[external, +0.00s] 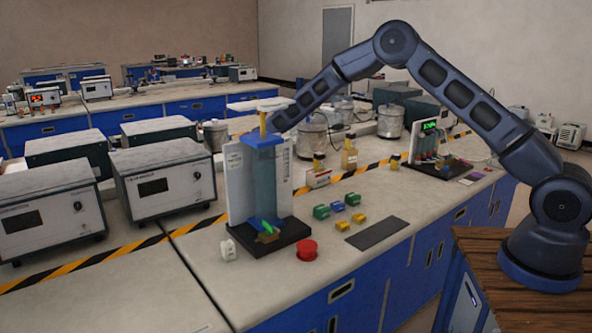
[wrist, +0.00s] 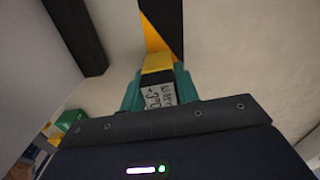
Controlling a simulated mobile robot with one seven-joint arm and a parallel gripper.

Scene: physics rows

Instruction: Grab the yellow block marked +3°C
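In the wrist view, a yellow block (wrist: 157,62) with a white label sits between the teal fingers of my gripper (wrist: 159,88). The label's dark print is tilted and blurred; it looks like a +3°C marking. The fingers press in on both sides of the block, so my gripper looks shut on it. In the external view, my gripper is at the arm's far end, mostly hidden, beside the top of a blue and white apparatus (external: 270,170). A narrow yellow piece (external: 263,125) shows upright there; I cannot tell if it touches the blue top.
A red button (external: 307,250) and a dark flat mat (external: 376,234) are near the front edge. Grey instruments (external: 165,180) stand at left. Metal pots (external: 312,137) stand behind.

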